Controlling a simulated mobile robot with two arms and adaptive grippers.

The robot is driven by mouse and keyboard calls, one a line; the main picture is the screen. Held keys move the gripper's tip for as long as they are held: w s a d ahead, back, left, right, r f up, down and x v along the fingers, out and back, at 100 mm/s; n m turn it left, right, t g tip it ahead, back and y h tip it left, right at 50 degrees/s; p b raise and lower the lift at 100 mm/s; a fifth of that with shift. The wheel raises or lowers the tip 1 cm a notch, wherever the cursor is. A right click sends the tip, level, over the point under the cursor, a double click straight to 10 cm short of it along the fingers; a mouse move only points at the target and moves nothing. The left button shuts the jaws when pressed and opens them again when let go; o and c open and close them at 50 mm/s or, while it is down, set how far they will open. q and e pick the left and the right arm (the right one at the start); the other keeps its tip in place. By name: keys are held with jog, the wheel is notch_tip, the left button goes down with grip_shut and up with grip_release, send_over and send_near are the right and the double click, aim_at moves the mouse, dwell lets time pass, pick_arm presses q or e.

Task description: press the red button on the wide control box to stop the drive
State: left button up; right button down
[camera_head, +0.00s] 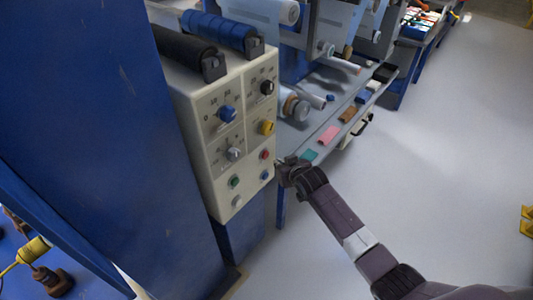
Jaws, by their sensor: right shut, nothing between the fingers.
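The wide control box (213,150) is a cream panel at the centre left, with blue, black, yellow and grey knobs. The red button (264,154) sits low on its right side, above a blue button (264,175). A green button (234,181) and a pale button (237,201) are to the lower left. My right gripper (280,168) is shut and empty, its tip just right of the panel's lower right edge, close to the red and blue buttons. I cannot tell whether it touches the box. My left gripper is not in view.
A large blue panel (95,120) fills the left side. Black and blue rollers (217,30) lie on top of the box. A shelf with coloured blocks (329,135) runs behind my right gripper. Grey floor (440,150) is open on the right.

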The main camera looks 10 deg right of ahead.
jog(key=shift+s+d+p, duration=0.8)
jog(key=shift+s+d, duration=0.2)
jog(key=shift+s, duration=0.25)
jog(key=s+d+f+g+h, duration=0.1)
jog(key=s+f+g, duration=0.1)
jog(key=s+f, duration=1.05)
jog(key=s+d+f+g, duration=0.2)
jog(key=s+f+g, duration=0.1)
jog(key=s+f, duration=0.95)
jog(key=s+f+g, duration=0.1)
jog(key=s+f, duration=0.3)
jog(key=s, duration=0.7)
jog(key=s+f+g, duration=0.2)
jog(key=s+f, duration=0.3)
jog(key=s, duration=0.6)
jog(key=s+f+g, duration=0.1)
jog(key=s+f, duration=0.3)
jog(key=s, duration=0.7)
jog(key=shift+s+a+f+n+g, duration=0.15)
jog(key=shift+f+n+g, duration=0.2)
jog(key=shift+n+g, duration=0.05)
